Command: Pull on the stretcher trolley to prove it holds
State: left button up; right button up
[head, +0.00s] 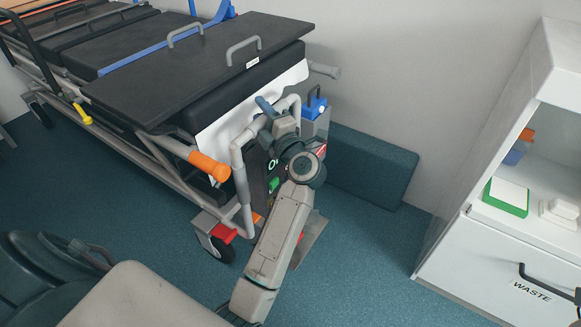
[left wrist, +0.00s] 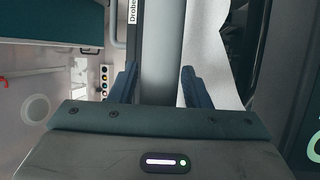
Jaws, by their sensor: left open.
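The stretcher trolley (head: 180,80) stands at the upper left, with a black top, a grey tube frame and an orange-tipped handle (head: 208,166). A bent grey tube loop (head: 240,170) rises at its near end. My left gripper (head: 266,106) is at the upper part of this loop, its blue fingers partly hidden. In the left wrist view my left gripper (left wrist: 157,78) is open, with a finger on each side of a grey tube (left wrist: 160,45). Gaps show beside the tube, and I see no firm contact. My right gripper is not in view.
A blue latch unit (head: 314,106) stands just right of the gripper. A dark teal padded block (head: 370,168) lies along the wall. A white cabinet (head: 500,240) marked WASTE stands at the right.

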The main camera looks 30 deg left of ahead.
pick_arm(q)
jog(key=shift+c, duration=0.4)
grip_shut()
jog(key=shift+d+f, duration=0.1)
jog(key=shift+d, duration=0.05)
jog(key=shift+d, duration=0.35)
jog(key=shift+s+d+f, duration=0.1)
dwell(0.3)
